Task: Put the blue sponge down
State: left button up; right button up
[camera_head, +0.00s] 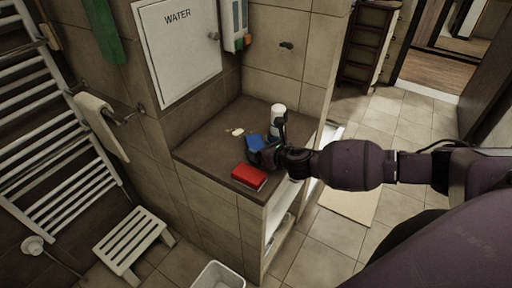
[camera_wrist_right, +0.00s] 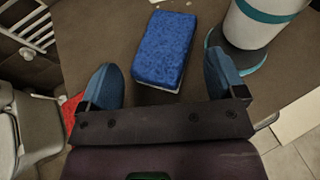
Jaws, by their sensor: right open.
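The blue sponge (camera_wrist_right: 164,47) lies on the brown countertop, between and just beyond the fingertips in the right wrist view. In the head view the blue sponge (camera_head: 255,142) shows at the gripper's left side, partly hidden by it. My right gripper (camera_head: 267,146) is open over the counter (camera_head: 207,148). In the right wrist view its two blue-grey fingertips (camera_wrist_right: 162,80) are wide apart, and I see no contact with the sponge. My left gripper is not in view.
A red sponge (camera_head: 249,177) lies near the counter's front edge. A white bottle (camera_head: 277,116) with a teal band stands close to the right finger. A white stool (camera_head: 133,242) and bin (camera_head: 218,275) stand on the floor.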

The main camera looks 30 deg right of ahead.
aim_at(256, 145)
jog(key=shift+x, duration=2.1)
jog(key=shift+f, duration=0.1)
jog(key=c, duration=0.9)
jog(key=shift+c, duration=0.3)
